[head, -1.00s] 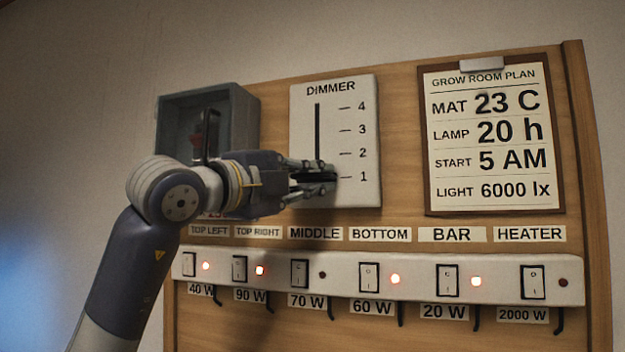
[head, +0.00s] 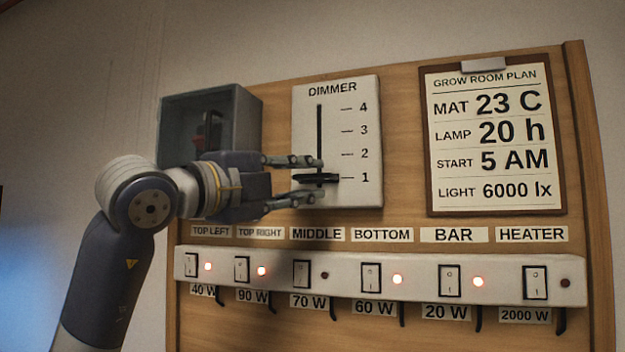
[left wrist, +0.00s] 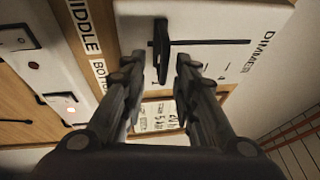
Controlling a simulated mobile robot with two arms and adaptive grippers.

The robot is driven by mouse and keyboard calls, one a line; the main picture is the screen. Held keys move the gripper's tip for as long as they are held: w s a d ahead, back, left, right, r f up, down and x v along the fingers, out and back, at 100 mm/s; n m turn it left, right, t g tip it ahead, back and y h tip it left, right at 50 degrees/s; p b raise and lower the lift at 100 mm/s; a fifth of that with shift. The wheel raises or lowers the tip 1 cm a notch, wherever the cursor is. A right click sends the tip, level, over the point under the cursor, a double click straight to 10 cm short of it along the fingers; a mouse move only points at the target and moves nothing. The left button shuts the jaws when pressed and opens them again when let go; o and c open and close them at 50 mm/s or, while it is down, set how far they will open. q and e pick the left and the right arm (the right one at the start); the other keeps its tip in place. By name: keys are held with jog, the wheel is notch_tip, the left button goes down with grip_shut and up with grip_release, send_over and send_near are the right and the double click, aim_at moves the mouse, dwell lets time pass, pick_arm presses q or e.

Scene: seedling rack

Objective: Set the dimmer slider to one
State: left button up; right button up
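The white dimmer panel (head: 358,140) has a vertical slot and a scale from 1 to 4. The black slider knob (head: 318,178) stands level with the 1 mark, near the slot's lower end. My left gripper (head: 322,178) is open, with one finger above the knob and one below it, apart from it. In the left wrist view the knob (left wrist: 160,45) shows beyond and between the open fingertips (left wrist: 157,68), and the panel (left wrist: 210,22) lies turned on its side. My right gripper is not in view.
A row of labelled switches on a white strip (head: 420,284) runs below the dimmer, some with lit red lamps. A grey open box (head: 246,130) is left of the dimmer. A grow room plan clipboard (head: 494,140) hangs to the right.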

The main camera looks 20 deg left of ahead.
pick_arm(q)
jog(key=v, duration=0.9)
jog(key=shift+s, duration=0.1)
